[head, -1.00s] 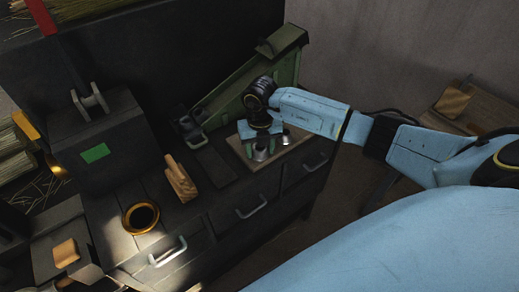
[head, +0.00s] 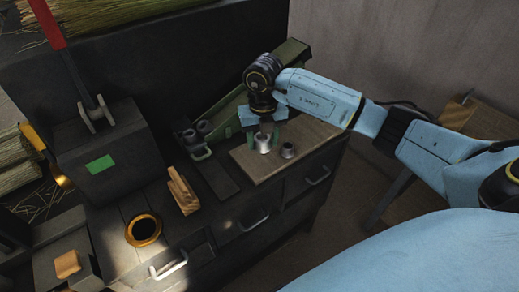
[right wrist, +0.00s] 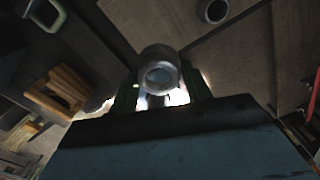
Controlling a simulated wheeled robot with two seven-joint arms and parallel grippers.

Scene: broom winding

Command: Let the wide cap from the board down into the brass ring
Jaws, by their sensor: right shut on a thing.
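The wide cap (head: 264,144), a silvery metal piece, is held between the green fingers of my right gripper (head: 263,134). It appears a little above the wooden board (head: 300,133). In the right wrist view the cap (right wrist: 160,70) sits at the fingertips with its round opening facing the camera. The brass ring (head: 143,230) lies on the dark bench top, left of and nearer than the board, with a dark opening and nothing visible in it. My left gripper is not in view.
A smaller metal cap (head: 288,150) stands on the board beside the held one. A wooden slotted block (head: 182,190) stands between the ring and the board. A dark box with a green label (head: 101,165) stands behind the ring at the left.

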